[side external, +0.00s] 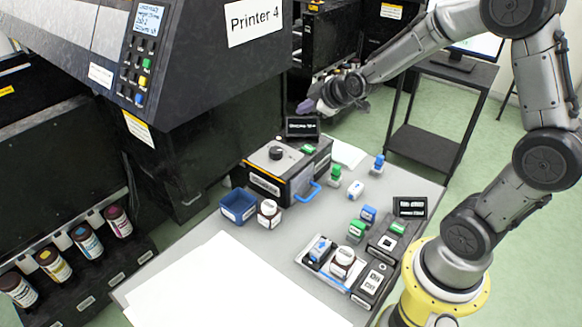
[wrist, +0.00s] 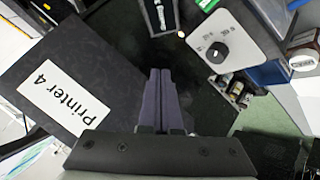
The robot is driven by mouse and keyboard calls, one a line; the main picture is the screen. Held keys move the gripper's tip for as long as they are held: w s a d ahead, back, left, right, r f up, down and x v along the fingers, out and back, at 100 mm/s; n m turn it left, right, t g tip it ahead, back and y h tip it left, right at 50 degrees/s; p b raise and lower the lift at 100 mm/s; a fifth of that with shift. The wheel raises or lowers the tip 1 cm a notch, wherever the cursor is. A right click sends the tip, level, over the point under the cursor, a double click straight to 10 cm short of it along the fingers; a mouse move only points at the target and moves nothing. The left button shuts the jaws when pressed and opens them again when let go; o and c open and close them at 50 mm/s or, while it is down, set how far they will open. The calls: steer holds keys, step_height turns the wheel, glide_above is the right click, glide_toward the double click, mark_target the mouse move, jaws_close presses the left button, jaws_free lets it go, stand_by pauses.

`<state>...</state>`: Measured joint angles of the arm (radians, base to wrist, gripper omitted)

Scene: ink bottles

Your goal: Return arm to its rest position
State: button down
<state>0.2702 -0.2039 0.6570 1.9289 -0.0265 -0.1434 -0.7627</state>
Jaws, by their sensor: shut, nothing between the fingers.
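My gripper (side external: 312,106) is raised above the far side of the grey table (side external: 225,262), close to the printer labelled Printer 4 (side external: 215,50), in the side view. In the wrist view my gripper's purple-grey fingers (wrist: 161,88) lie together, with nothing between them. The same printer panel (wrist: 75,90) fills the left of the wrist view. The black box with a dial (side external: 285,168) stands on the table below my gripper. Its white top with the dial (wrist: 215,50) shows at the upper right of the wrist view.
A blue bin (side external: 238,206) and a white-capped bottle (side external: 269,213) stand left of the box. A tray (side external: 330,270) with bottles is near the right front. Several ink bottles (side external: 85,241) line the left rack. A black shelf (side external: 430,145) stands behind.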

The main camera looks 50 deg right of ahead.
steer(key=s+a+r+t+y, duration=0.1)
steer(key=s+a+r, duration=0.8)
steer(key=r, duration=0.4)
steer(key=s+a+f+m+g, duration=0.1)
steer(key=s+f+m+g, duration=0.1)
steer(key=s, duration=0.7)
steer(key=s+a+f+m+g+y, duration=0.1)
steer(key=s+a+f+m+g, duration=0.1)
steer(key=s, duration=0.8)
step_height(320, 180, down, 3)
steer(key=shift+s+a+r+m+g+y, duration=0.2)
steer(key=shift+m+g+y, duration=0.1)
steer(key=shift+m+g, duration=0.55)
stand_by(3.8)
